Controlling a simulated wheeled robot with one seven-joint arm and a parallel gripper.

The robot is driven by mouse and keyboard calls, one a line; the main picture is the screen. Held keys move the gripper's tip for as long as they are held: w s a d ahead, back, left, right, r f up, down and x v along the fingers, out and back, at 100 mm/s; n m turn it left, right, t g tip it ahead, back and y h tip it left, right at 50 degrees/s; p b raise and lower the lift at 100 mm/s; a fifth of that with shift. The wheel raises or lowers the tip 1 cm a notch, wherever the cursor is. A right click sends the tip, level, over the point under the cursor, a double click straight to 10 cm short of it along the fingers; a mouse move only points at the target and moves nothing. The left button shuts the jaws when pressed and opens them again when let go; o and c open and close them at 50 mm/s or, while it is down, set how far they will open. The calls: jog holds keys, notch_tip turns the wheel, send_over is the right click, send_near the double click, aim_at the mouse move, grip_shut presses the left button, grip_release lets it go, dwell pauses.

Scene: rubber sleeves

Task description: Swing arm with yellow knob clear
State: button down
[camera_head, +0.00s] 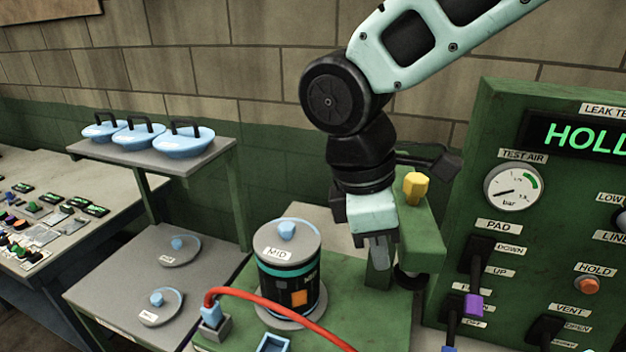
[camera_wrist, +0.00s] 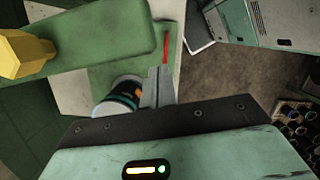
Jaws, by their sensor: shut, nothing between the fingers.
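The yellow knob (camera_head: 416,188) stands on top of the green swing arm (camera_head: 418,238), to the right of my gripper. In the wrist view the yellow knob (camera_wrist: 25,53) is at the upper left, on the end of the green arm (camera_wrist: 110,38). My gripper (camera_head: 379,262) points down, shut and empty, just left of the green arm. In the wrist view its fingers (camera_wrist: 158,87) are together and apart from the knob. The black canister (camera_head: 288,272) marked MID stands left of my gripper, with a grey lid. Whether my fingers touch the arm's side, I cannot tell.
A red hose (camera_head: 285,304) crosses in front of the canister. The green test panel (camera_head: 512,180) with gauge and levers stands at the right.

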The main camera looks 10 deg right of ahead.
jog(key=w+a+f+b+v, duration=0.1)
jog(key=a+b+v, duration=0.1)
jog(key=v, duration=0.9)
jog(key=s+f+m+y+b, duration=0.1)
jog(key=s+f+m+b, duration=0.2)
jog(key=f, duration=0.9)
jog(key=s+f+m+t+y+b, duration=0.1)
jog(key=s+f+b, duration=0.5)
jog(key=f, duration=0.7)
jog(key=shift+s+d+f+m+y, duration=0.3)
jog(key=shift+s+m+y, duration=0.35)
jog(key=shift+m, duration=0.55)
